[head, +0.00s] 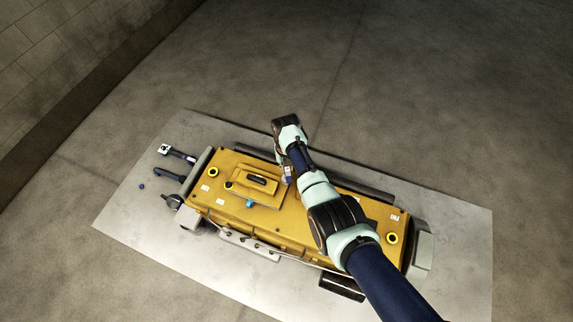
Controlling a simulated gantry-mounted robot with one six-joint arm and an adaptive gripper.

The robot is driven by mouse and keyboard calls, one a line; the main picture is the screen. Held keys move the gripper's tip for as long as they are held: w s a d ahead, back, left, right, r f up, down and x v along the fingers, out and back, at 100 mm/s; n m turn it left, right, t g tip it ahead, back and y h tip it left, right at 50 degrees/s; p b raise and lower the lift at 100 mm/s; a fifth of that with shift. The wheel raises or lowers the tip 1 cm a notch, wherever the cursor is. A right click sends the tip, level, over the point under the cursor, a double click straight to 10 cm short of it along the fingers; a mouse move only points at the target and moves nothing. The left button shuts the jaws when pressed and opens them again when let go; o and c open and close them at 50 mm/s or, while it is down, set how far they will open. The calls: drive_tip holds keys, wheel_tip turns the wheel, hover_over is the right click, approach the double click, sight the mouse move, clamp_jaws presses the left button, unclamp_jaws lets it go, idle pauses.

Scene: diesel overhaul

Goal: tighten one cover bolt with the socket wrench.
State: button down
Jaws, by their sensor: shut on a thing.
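A long yellow engine cover (262,217) lies on a pale plate, with a raised hatch and dark handle on its left half. Small dark bolt heads dot its top and edges. My arm reaches in from the lower right, and my gripper (288,170) points down over the cover, just right of the hatch. It is shut on a small, partly hidden tool with blue and pale parts, which appears to be the socket wrench (287,179). Its lower end is close to the cover; I cannot tell whether it touches a bolt. My arm hides part of the cover's right half.
A small blue piece (142,185) lies on the plate (125,218). A cyan piece (250,204) sits at the hatch's front. Open floor surrounds the plate; a wall stands upper left.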

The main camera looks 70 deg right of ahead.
drive_tip(key=m, duration=0.3)
drive_tip(key=shift+m, duration=0.4)
drive_tip(key=m, duration=1.2)
drive_tip(key=shift+m, duration=0.3)
drive_tip(key=m, duration=0.4)
drive_tip(key=shift+d, duration=0.1)
drive_tip(key=m, duration=0.8)
drive_tip(key=shift+f+m, duration=0.1)
drive_tip(key=shift+m, duration=0.2)
drive_tip(key=m, duration=0.4)
